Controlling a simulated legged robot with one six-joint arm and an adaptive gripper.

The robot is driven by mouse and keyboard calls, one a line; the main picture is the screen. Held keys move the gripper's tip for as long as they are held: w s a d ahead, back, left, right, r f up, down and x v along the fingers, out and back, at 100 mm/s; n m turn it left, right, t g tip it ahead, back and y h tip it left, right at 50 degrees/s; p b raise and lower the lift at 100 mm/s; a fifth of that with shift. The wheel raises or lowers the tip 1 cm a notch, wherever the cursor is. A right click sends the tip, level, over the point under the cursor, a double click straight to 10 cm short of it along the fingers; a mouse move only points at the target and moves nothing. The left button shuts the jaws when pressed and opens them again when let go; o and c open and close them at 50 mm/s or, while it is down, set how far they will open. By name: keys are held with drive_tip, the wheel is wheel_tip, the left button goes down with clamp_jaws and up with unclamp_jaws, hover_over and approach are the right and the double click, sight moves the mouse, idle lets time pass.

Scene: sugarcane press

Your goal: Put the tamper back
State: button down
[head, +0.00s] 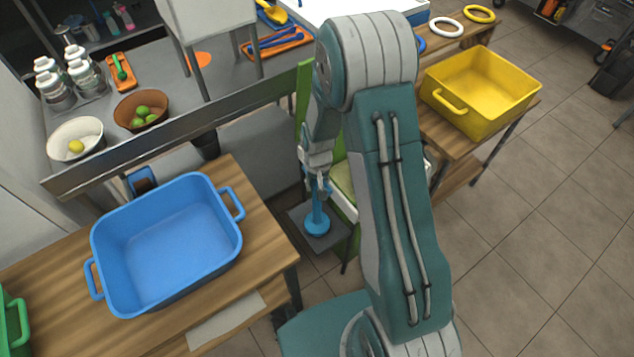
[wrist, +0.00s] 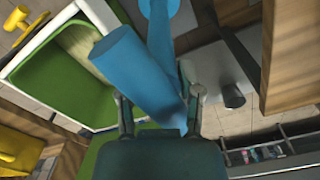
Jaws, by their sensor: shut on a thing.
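The blue tamper (head: 317,223) hangs upright from my gripper (head: 317,182), with its round foot lowest. My gripper is shut on its upper part. In the wrist view the blue tamper (wrist: 135,70) shows large between the fingers of my gripper (wrist: 160,108). The green press (head: 304,100) stands right behind my gripper, partly hidden by my arm. Its white-rimmed green tray (wrist: 50,80) shows at the left of the wrist view.
A blue bin (head: 165,245) stands on a wooden table at the left. A yellow bin (head: 480,95) stands on a wooden table at the right. A metal counter behind holds a brown bowl (head: 141,108) of limes, a white bowl (head: 75,138) and several shakers. Floor is clear at the right.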

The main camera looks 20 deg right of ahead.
drive_tip(key=shift+c, duration=1.3)
unclamp_jaws()
wheel_tip(320, 180, up, 12)
drive_tip(key=shift+d+r, duration=0.1)
drive_tip(key=shift+r, duration=0.15)
drive_tip(key=s+r+t, duration=0.1)
drive_tip(key=s+r, duration=0.3)
drive_tip(key=r, duration=0.3)
drive_tip(key=s+r+t, duration=0.2)
drive_tip(key=s+r, duration=0.2)
drive_tip(key=r, duration=0.3)
drive_tip(key=s+r+t, duration=0.1)
drive_tip(key=s+r, duration=0.3)
drive_tip(key=s, duration=0.2)
drive_tip(key=s+r+n+t, duration=0.1)
drive_tip(key=s+r, duration=0.2)
drive_tip(key=s, duration=0.4)
drive_tip(key=shift+r+t, duration=0.3)
drive_tip(key=shift+r, duration=0.1)
drive_tip(key=shift+w, duration=0.1)
